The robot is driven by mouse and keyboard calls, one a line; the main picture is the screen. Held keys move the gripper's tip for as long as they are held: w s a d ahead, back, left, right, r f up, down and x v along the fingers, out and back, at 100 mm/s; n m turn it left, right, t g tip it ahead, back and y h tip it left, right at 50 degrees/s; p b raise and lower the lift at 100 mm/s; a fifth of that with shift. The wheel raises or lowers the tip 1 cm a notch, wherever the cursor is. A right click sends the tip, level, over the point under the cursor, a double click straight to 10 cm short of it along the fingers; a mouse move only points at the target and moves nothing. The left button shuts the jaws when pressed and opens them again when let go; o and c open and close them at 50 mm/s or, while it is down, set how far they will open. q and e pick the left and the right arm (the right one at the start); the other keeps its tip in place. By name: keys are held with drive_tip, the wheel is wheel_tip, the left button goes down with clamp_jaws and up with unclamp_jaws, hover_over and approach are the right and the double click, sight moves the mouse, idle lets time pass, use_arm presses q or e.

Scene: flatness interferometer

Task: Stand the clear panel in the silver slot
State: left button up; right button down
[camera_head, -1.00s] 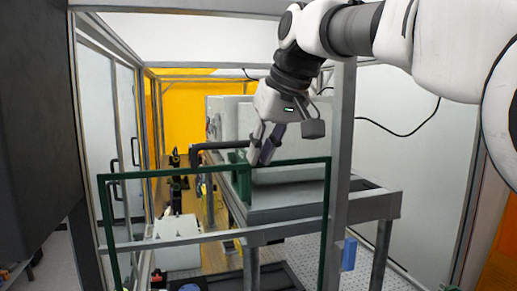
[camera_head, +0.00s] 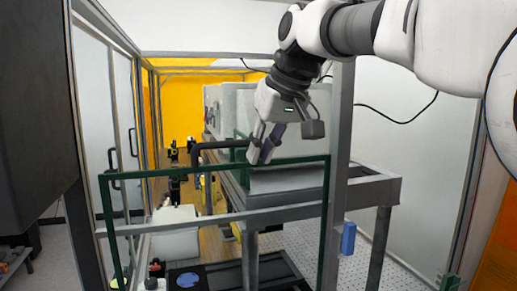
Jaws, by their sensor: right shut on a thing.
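The clear panel is a large see-through sheet with a dark green edge (camera_head: 190,171). It stands upright in the front of the camera_head view, and its lower edge is out of the picture. My right gripper (camera_head: 259,158) is shut on its top edge, right of the middle. A silver crossbar (camera_head: 180,222) shows through the panel and runs to a silver upright post (camera_head: 341,150) by the panel's right edge. I cannot make out which silver part holds the slot, or whether the panel touches it. My left gripper is not in view.
A grey metal table (camera_head: 370,188) with pale boxes on it stands behind the panel. A white box (camera_head: 175,238) and a blue disc (camera_head: 187,280) lie low behind it. A dark cabinet (camera_head: 35,120) stands at the left.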

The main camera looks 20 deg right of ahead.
idle(0.4)
drive_tip(key=b, duration=0.3)
hover_over(254, 219)
drive_tip(key=s, duration=0.2)
drive_tip(key=shift+w+d+f, duration=0.1)
drive_tip(key=shift+d+f, duration=0.1)
drive_tip(key=shift+f, duration=0.9)
drive_tip(key=shift+w+d+f, duration=0.1)
drive_tip(key=shift+d+f, duration=0.1)
drive_tip(key=shift+f, duration=0.85)
drive_tip(key=shift+f+b, duration=2.35)
drive_tip(key=shift+f, duration=0.9)
drive_tip(key=c, duration=1.1)
unclamp_jaws()
drive_tip(key=shift+s, duration=0.15)
drive_tip(key=shift+f, duration=0.1)
